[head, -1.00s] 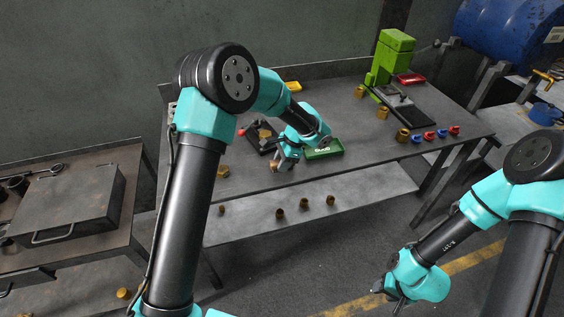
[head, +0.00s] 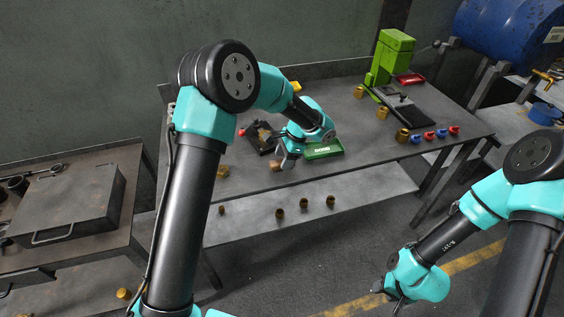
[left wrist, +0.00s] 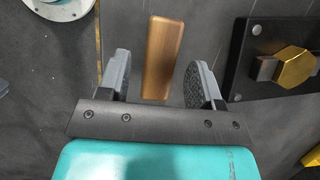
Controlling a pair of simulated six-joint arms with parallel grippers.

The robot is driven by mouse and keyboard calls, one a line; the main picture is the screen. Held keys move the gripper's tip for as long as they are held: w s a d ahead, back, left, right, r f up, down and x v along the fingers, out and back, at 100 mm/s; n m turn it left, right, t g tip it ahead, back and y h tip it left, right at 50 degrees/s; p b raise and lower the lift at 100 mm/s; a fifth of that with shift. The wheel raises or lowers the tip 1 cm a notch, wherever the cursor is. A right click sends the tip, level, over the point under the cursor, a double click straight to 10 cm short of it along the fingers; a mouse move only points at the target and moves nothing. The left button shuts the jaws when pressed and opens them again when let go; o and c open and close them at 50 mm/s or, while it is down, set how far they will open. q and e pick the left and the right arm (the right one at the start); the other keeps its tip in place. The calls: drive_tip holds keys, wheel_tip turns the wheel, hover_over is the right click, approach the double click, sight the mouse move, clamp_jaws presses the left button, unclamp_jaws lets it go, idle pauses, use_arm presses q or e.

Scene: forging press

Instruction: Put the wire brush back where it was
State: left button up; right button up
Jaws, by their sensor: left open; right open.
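The wire brush shows as a plain brown wooden block (left wrist: 162,55) in the left wrist view; no bristles are visible. In the head view the brown block (head: 274,166) is on the workbench near its front edge, partly hidden by my gripper. My left gripper (head: 287,161) is just beside and over it. In the left wrist view the fingers (left wrist: 161,82) are open, one on each side of the block, with gaps on both sides. My right gripper (head: 388,291) is low at the right, away from the bench.
A black fixture (left wrist: 242,88) with a brass hex piece (left wrist: 296,67) is right of the brush in the wrist view. A green tray (head: 327,152) is right of my left gripper. A green press (head: 388,58) stands at the back. Several brass parts sit on the lower shelf (head: 360,194).

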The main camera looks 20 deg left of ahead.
use_arm(q)
drive_tip(key=v, duration=1)
drive_tip(key=shift+a, duration=0.1)
idle(1.1)
